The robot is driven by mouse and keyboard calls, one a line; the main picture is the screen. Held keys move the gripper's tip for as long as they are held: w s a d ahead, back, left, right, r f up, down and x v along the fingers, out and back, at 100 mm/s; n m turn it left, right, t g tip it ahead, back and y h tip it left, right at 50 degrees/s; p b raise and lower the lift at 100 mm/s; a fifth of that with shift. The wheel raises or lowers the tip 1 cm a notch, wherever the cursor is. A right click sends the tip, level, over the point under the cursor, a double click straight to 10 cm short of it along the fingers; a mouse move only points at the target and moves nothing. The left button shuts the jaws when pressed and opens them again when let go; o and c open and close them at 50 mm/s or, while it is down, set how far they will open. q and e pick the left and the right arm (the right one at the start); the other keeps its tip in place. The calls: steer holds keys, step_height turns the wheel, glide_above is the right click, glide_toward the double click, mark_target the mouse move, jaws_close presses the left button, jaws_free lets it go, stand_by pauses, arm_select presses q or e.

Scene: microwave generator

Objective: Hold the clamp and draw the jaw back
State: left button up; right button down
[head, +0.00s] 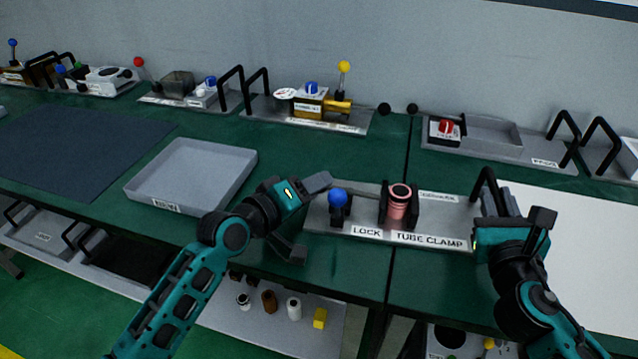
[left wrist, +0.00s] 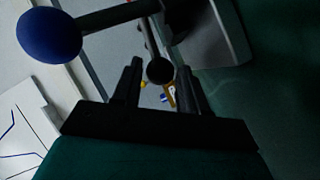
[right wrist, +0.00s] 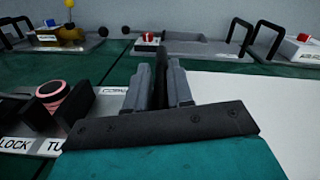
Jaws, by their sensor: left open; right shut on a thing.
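The tube clamp stands on a grey plate (head: 362,233) labelled LOCK and TUBE CLAMP, at the middle of the bench in the head view. A pink ribbed tube (head: 398,203) stands upright between its black jaws (right wrist: 72,103). The blue lock knob (head: 337,197) is left of them. My left gripper (head: 307,216) is open beside the plate's left end. In the left wrist view, a black ball (left wrist: 160,71) on a thin rod shows between its fingers, apparently not gripped. My right gripper (head: 500,205) is shut on the black handle (head: 484,182) at the plate's right end.
An empty grey tray (head: 190,172) lies left of my left gripper. A dark mat (head: 75,145) is further left and a white sheet (head: 585,235) lies right. Several fixtures with black handles line the back. A shelf below (head: 215,315) holds small items.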

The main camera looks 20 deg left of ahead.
arm_select(q)
steer(key=shift+x, duration=1)
jaws_close()
steer(key=shift+f, duration=0.1)
